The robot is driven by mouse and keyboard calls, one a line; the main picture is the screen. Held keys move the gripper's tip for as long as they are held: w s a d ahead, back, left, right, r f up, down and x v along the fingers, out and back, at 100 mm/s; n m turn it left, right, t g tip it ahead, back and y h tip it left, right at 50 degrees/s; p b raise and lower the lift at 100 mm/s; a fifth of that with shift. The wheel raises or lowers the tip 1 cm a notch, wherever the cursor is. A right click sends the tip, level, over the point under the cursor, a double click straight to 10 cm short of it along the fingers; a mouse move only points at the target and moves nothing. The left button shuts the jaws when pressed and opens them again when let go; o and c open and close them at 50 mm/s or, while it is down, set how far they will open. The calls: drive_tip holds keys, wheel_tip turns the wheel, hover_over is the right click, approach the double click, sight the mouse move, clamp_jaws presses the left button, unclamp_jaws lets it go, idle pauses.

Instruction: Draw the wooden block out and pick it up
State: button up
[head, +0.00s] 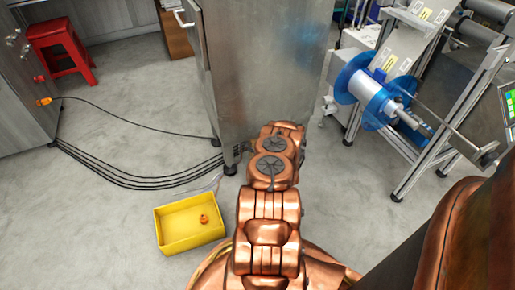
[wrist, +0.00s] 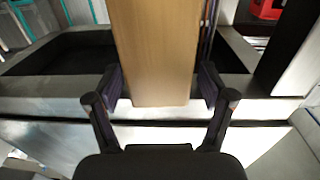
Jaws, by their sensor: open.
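The wooden block (wrist: 155,55) is a light brown, flat-faced piece. In the wrist view it runs from the top edge down to the middle, with its near end over a metal edge. My gripper (wrist: 160,90) is open, one finger on each side of the block's near end. A gap shows beside the right finger; the left finger is close to the block, and I cannot tell whether it touches. The block's far end is out of view. In the head view neither block nor gripper can be made out; my copper-coloured arm reaches toward the metal cabinet (head: 265,65).
A dark recess (wrist: 60,55) with a metal rim lies around the block. A yellow bin (head: 180,238) with a small orange object stands on the floor. A red stool (head: 62,45) is at the back left, a machine with a blue reel (head: 365,88) at the right. Cables cross the left floor.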

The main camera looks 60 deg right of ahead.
drive_tip(key=shift+b+x, duration=0.35)
drive_tip(key=shift+x, duration=1)
drive_tip(key=shift+c, duration=0.4)
drive_tip(key=c, duration=1.4)
drive_tip(key=shift+s+a, duration=0.1)
